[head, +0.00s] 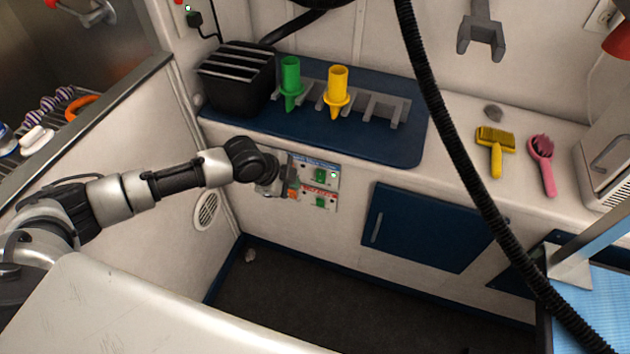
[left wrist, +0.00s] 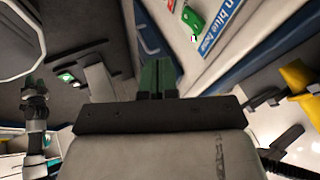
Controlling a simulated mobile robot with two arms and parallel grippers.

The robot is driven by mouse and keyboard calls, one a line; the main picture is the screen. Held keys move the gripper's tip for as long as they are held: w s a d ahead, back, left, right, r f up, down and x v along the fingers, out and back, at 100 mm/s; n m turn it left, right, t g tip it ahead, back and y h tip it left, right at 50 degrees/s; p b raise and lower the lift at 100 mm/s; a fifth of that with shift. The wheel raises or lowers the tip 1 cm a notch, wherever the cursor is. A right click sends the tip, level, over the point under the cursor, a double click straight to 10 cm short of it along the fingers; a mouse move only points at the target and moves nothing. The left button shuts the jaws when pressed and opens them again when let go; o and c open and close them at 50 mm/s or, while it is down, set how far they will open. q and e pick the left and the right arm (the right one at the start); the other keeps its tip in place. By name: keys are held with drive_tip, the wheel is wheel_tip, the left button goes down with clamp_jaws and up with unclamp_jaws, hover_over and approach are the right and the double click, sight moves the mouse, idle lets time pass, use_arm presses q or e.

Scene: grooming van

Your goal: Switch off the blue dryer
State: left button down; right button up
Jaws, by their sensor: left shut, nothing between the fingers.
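A switch panel (head: 329,184) is on the counter's front face. Its upper row has a blue label and a green switch (head: 321,175), with a small pale light (head: 334,175) beside it. Its lower row has a red label and another green switch (head: 320,201). My left gripper (head: 284,180) is shut and empty at the panel's left side, covering part of it. In the left wrist view, the shut fingers (left wrist: 158,80) are below a blue label (left wrist: 218,28) reading "blue" and a green switch (left wrist: 193,18); contact cannot be told. No blue dryer is clearly identifiable.
On the counter are a black slotted box (head: 235,80), green (head: 291,80) and yellow (head: 338,85) nozzles in a grey rack, and yellow (head: 495,140) and pink (head: 543,160) brushes. A black hose (head: 440,110) hangs across the right. The dark floor (head: 330,310) below is mostly clear.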

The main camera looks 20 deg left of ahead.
sight(321, 183)
use_arm(q)
drive_tip(key=w+d+f+b, duration=0.1)
drive_tip(key=w+d+f, duration=0.2)
drive_tip(key=w+f, duration=0.4)
drive_tip(key=shift+w+d+f+b, duration=0.2)
drive_tip(key=shift+w+f+b, duration=0.2)
drive_tip(key=shift+f, duration=0.15)
drive_tip(key=shift+w+f+t, duration=0.1)
drive_tip(key=shift+w+t, duration=0.15)
drive_tip(key=shift+t, duration=0.15)
drive_tip(key=shift+r+p, duration=0.35)
drive_tip(key=shift+r, duration=0.6)
